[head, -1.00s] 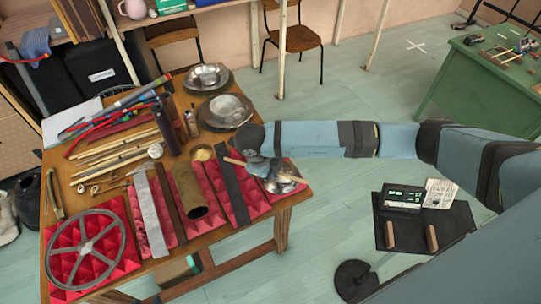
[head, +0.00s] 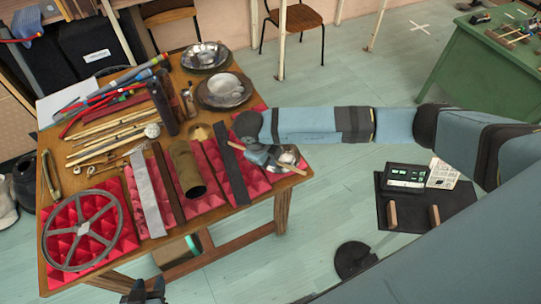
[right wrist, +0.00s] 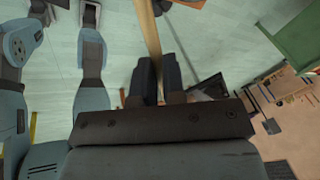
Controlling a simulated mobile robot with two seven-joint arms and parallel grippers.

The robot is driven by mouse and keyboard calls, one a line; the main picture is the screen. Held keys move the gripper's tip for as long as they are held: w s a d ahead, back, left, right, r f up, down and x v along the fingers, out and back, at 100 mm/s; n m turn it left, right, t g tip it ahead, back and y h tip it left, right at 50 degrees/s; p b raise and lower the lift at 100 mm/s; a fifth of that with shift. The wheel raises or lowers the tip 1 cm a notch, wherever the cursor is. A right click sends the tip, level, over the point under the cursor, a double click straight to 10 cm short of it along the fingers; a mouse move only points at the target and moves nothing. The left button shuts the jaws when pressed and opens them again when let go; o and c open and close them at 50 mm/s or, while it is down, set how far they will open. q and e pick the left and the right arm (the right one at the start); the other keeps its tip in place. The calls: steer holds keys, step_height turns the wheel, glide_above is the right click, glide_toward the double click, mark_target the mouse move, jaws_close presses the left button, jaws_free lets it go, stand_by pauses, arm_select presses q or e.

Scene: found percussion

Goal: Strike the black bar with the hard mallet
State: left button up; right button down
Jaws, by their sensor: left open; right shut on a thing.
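The black bar (head: 232,170) lies lengthwise on red pyramid foam (head: 208,178), right of the rusty tube. My right gripper (head: 261,155) is just right of the bar and shut on the mallet. The mallet's wooden handle (head: 290,166) sticks out to the right of the gripper. In the right wrist view the handle (right wrist: 151,35) runs between the two dark fingers. I cannot make out the mallet's head. I cannot tell whether the mallet touches the bar. My left gripper (head: 146,291) is open and empty at the bottom edge, in front of the table.
A spoked wheel (head: 83,230), a light grey bar (head: 147,195), a brown bar (head: 168,185) and the rusty tube (head: 186,168) lie left of the black bar. Metal bowls (head: 223,90) and several sticks (head: 105,136) lie behind. A metal dish (head: 288,157) is right of my gripper.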

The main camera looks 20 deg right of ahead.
arm_select(q)
steer(key=shift+s+d, duration=0.15)
arm_select(e)
steer(key=shift+f, duration=0.2)
arm_select(q)
step_height(320, 180, down, 5)
steer(key=b, duration=0.5)
arm_select(e)
steer(key=shift+g+h, duration=0.6)
steer(key=shift+g, duration=0.3)
steer(key=f, duration=0.4)
steer(key=w+a+f, duration=0.1)
steer(key=f, duration=0.1)
steer(key=shift+w, duration=0.1)
step_height(320, 180, up, 7)
steer(key=p, duration=0.5)
steer(key=shift+d+r, duration=0.15)
steer(key=shift+f, duration=0.2)
arm_select(q)
step_height(320, 180, up, 4)
steer(key=shift+d+r, duration=0.1)
steer(key=shift+r, duration=0.15)
